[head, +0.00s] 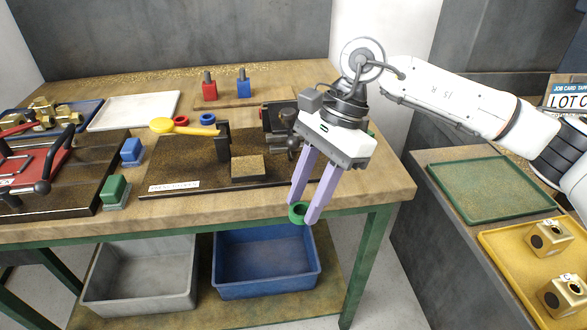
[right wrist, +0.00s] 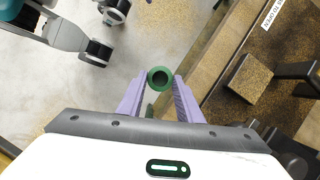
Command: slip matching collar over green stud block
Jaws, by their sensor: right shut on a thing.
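My right gripper (head: 303,212) is shut on a green collar (head: 296,213), a short ring, held low at its fingertips by the table's front edge. The right wrist view shows the collar (right wrist: 150,78) between the tips of my right gripper (right wrist: 160,82), its bore visible. A green block (head: 114,188) sits at the front left of the table, well left of the gripper; no stud can be made out on it. Red (head: 210,91) and blue (head: 243,88) blocks with upright grey studs stand on a board at the back. My left gripper is out of view.
Red (head: 181,121) and blue (head: 207,119) rings lie near a yellow-handled tool (head: 163,126). A dark fixture board (head: 205,183) with a brass block (head: 248,168) fills the middle. Another blue block (head: 132,150) stands left. Grey (head: 137,290) and blue (head: 267,284) bins sit below.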

